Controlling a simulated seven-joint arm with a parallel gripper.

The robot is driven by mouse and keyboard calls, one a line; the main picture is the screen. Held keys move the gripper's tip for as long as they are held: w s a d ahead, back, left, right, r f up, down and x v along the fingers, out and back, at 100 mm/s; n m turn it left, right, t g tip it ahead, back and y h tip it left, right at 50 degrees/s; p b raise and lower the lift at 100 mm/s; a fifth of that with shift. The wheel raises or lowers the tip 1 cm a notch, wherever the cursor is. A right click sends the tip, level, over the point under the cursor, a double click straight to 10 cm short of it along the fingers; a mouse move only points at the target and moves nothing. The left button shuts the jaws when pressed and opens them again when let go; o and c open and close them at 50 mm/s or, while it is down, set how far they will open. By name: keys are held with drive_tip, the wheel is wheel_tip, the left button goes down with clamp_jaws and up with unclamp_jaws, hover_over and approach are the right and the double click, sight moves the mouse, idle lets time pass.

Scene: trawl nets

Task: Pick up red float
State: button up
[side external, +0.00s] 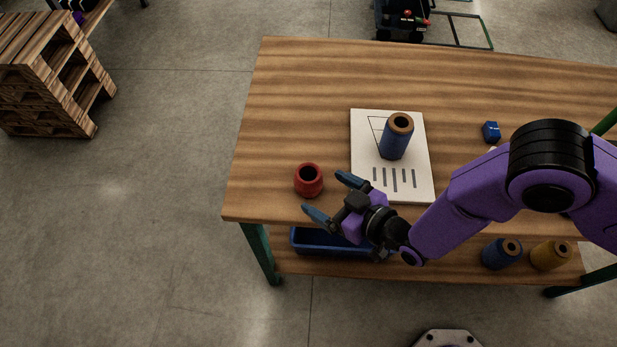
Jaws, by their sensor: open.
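The red float (309,181) is a small round red piece with a dark hole in its top. It stands upright near the left front edge of the wooden table (310,90). My gripper (325,195) is open, with its two dark fingers pointing left towards the float. The fingertips look close to the float's lower right side. I cannot tell from this view whether they touch it or how high they are. Nothing shows between the fingers.
A blue spool (396,139) stands on a white printed sheet (422,180) right of the float. A small blue block (491,132) lies further right. Below are a blue tray (310,243), another blue spool (502,254) and a yellow spool (551,256). The table's back left is clear.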

sight(319, 187)
drive_tip(key=shift+d+x, duration=0.2)
drive_tip(key=shift+x, duration=2.45)
drive_tip(key=shift+w+f, duration=0.1)
drive_tip(key=shift+w, duration=0.05)
drive_tip(key=c, duration=1.1)
